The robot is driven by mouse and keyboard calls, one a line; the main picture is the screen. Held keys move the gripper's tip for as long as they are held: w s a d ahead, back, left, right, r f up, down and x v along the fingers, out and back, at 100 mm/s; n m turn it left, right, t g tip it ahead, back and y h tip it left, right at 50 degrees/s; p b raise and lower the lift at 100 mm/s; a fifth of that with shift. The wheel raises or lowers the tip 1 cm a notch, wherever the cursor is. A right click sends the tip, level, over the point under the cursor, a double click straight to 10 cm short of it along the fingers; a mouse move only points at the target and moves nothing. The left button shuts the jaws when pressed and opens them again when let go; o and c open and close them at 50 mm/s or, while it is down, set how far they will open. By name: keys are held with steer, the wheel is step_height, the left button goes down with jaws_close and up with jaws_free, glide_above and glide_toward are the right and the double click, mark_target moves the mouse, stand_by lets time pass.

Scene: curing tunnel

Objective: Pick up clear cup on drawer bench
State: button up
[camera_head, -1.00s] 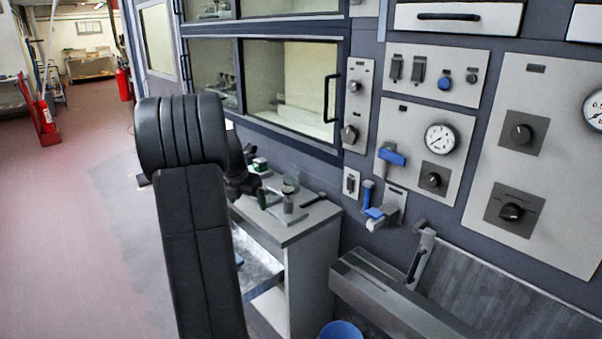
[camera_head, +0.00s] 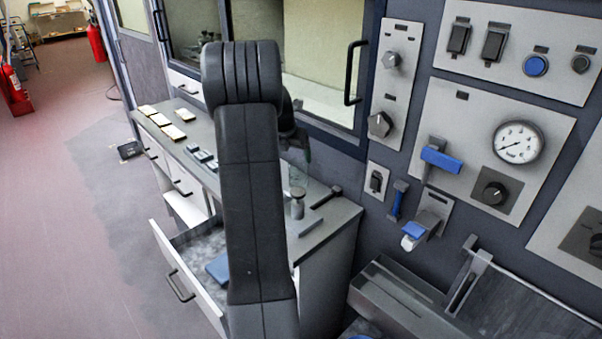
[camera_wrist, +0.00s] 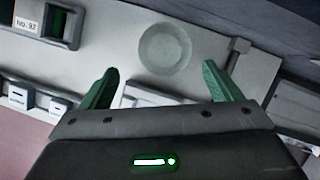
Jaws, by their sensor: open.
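The clear cup (camera_wrist: 165,48) shows in the wrist view as a round, see-through shape on the pale bench top. It lies just beyond and between my fingertips, without visible contact. In the head view the clear cup (camera_head: 297,174) is faint and partly hidden behind my arm, on the drawer bench (camera_head: 345,216). My gripper (camera_wrist: 159,70) is open, with two green fingers spread and nothing between them. In the head view my arm hides most of the gripper.
A small grey container (camera_head: 298,205) and a dark hammer-like tool (camera_head: 326,197) are close to the cup. An open drawer (camera_head: 190,285) sticks out at the bench front, with a blue item (camera_head: 218,268) inside. Control panels (camera_head: 470,130) stand at right.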

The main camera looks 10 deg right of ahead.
mark_target(300, 171)
steer(key=x, duration=0.5)
steer(key=shift+s+d+p+x, duration=0.15)
steer(key=shift+p+x, duration=0.3)
steer(key=shift+x, duration=0.9)
steer(key=shift+s+d+p+x, duration=0.1)
steer(key=shift+p+x, duration=0.35)
steer(key=shift+x, duration=0.9)
steer(key=c, duration=1)
